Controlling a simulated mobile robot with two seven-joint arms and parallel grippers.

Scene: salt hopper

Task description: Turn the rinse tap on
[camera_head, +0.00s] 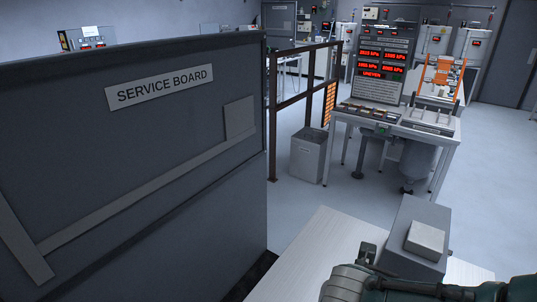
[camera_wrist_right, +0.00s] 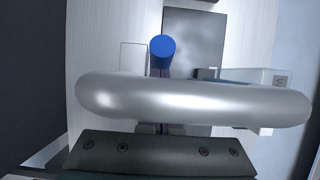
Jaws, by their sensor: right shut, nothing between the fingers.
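In the right wrist view, a round blue cap (camera_wrist_right: 162,50), possibly the rinse tap's knob, stands in front of a dark grey panel. A thick silver bar (camera_wrist_right: 195,100) with rounded ends crosses the view nearer the camera, below the cap in the picture. My right gripper (camera_wrist_right: 160,129) is at the bottom; its dark bolted body shows, and the bar hides most of the fingers. It is shut and empty, apart from the blue cap. In the head view, my right arm comes in at the bottom right beside a grey box (camera_head: 410,243). My left gripper is out of view.
The tall dark service board (camera_head: 150,150) fills the left of the head view. A pale worktop (camera_head: 300,262) lies at the bottom. Beyond it are a bin (camera_head: 309,157), a brown railing (camera_head: 272,125), and a table with a red-lit display (camera_head: 381,60). Open floor lies between.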

